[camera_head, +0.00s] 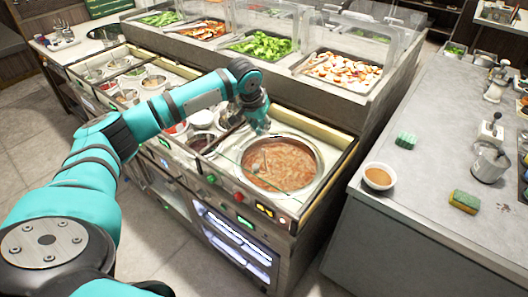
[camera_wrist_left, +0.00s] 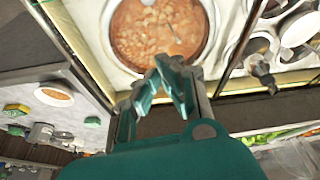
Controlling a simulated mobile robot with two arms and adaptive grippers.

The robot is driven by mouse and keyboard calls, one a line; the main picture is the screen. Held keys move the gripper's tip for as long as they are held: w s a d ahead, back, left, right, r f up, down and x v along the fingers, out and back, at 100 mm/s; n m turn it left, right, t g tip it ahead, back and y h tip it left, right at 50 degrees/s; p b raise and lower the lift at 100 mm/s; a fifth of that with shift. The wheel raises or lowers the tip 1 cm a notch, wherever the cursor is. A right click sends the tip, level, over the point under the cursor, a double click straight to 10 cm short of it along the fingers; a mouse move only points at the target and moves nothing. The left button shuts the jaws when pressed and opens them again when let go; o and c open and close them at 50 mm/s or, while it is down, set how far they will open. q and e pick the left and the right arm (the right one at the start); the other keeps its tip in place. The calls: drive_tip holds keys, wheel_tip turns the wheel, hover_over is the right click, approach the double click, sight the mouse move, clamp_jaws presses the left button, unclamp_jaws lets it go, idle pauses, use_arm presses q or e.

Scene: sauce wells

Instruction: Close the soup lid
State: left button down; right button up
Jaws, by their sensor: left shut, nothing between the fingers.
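The soup well (camera_head: 319,180) is a round steel-rimmed pot set in the counter, with reddish-brown chunky soup (camera_head: 285,168) showing uncovered. The soup also shows at the top of the left wrist view (camera_wrist_left: 155,35), with a thin handle-like thing in it. My left gripper (camera_head: 262,127) is shut and empty, just above the far left edge of the well. Its teal fingers (camera_wrist_left: 168,76) point at the well's rim in the left wrist view. I cannot clearly make out the soup lid. My right gripper is not in view.
Small sauce wells (camera_head: 201,118) lie left of the soup. Clear guards stand over food trays (camera_head: 342,68) behind. A grey counter (camera_head: 425,205) at the right holds a soup bowl (camera_head: 379,177), sponges (camera_head: 464,201) and a metal jug (camera_head: 489,163). A floor gap separates the counters.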

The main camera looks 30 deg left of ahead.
use_arm(q)
drive_tip(key=f, duration=0.1)
drive_tip(key=p, duration=0.2)
hover_over(265, 162)
drive_tip(key=w, duration=0.2)
drive_tip(key=f, duration=0.8)
drive_tip(key=shift+s+a+f, duration=0.15)
drive_tip(key=shift+s+f, duration=0.05)
drive_tip(key=shift+f, duration=0.05)
drive_tip(key=s+p, duration=0.2)
drive_tip(key=s, duration=0.1)
drive_tip(key=shift+f, duration=0.35)
drive_tip(key=shift+s+f+p, duration=0.2)
drive_tip(key=shift+s+p, duration=0.15)
drive_tip(key=shift+s, duration=0.1)
drive_tip(key=shift+f, duration=0.1)
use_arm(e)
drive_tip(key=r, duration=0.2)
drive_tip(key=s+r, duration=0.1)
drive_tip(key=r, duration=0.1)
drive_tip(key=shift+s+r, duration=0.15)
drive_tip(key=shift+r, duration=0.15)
use_arm(q)
drive_tip(key=shift+w, duration=0.1)
